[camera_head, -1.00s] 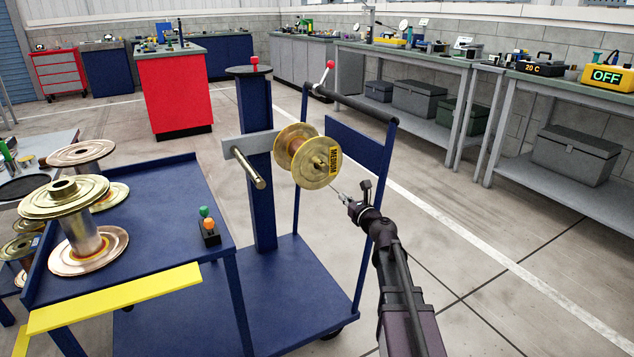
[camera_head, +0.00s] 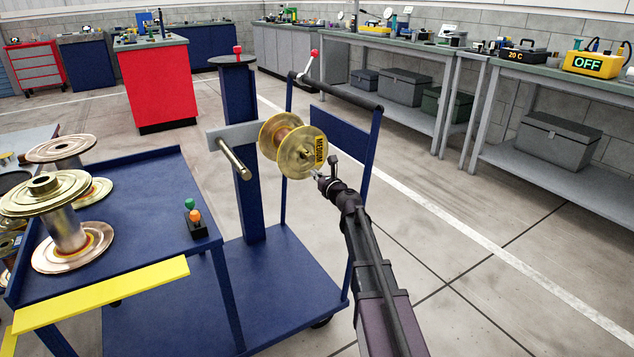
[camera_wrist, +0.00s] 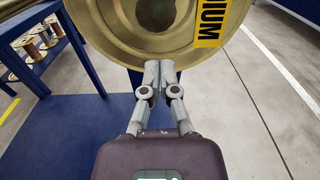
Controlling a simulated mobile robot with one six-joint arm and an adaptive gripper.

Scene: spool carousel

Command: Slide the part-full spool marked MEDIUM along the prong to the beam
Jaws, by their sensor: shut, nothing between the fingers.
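The spool marked MEDIUM (camera_head: 310,160) has gold flanges, a partly wound brown core and a yellow label on its near flange. It hangs on a prong (camera_head: 306,154) whose end pokes out through its hub. The grey beam (camera_head: 215,137) is behind it on a blue post. My gripper (camera_head: 316,175) is shut and empty, with its tips at the lower edge of the near flange. In the wrist view the closed fingertips (camera_wrist: 159,66) overlap the rim of the spool's flange (camera_wrist: 115,35); I cannot tell whether they touch it. The prong behind the spool is hidden.
A bare second prong (camera_head: 234,161) sticks out from the beam, left of the spool. A blue cart handle frame (camera_head: 365,165) stands behind my arm. A blue table (camera_head: 135,200) with large spools is at the left. Open floor lies to the right.

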